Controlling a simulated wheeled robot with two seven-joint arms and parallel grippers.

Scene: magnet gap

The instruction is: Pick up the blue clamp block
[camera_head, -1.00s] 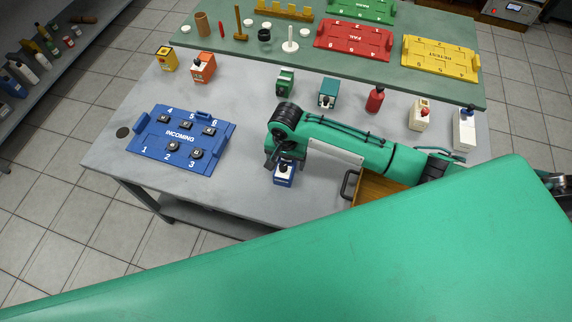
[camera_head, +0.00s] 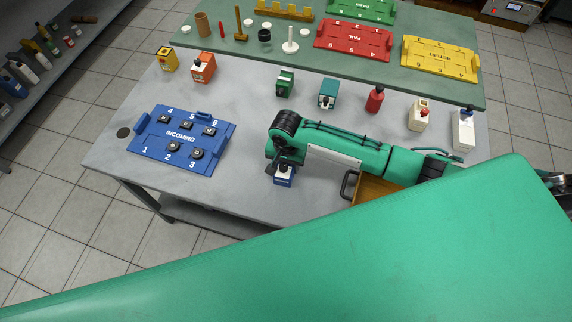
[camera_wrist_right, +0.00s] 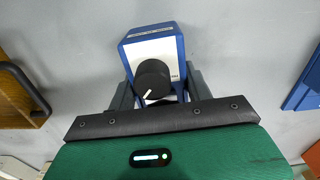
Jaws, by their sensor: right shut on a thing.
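The blue clamp block (camera_head: 283,181) is at the front of the grey table, partly hidden under my right gripper (camera_head: 283,168). In the right wrist view the blue clamp block (camera_wrist_right: 152,47) shows a white face with a black knob. My right gripper (camera_wrist_right: 157,92) has a finger on each side of the block and is shut on it. I cannot tell whether the block is clear of the table. My left gripper is not in view.
The blue INCOMING tray (camera_head: 150,147) with several black-knobbed pieces lies to the left. Orange (camera_head: 203,68), green (camera_head: 285,84) and teal (camera_head: 328,94) blocks and a red bottle (camera_head: 375,100) stand behind.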

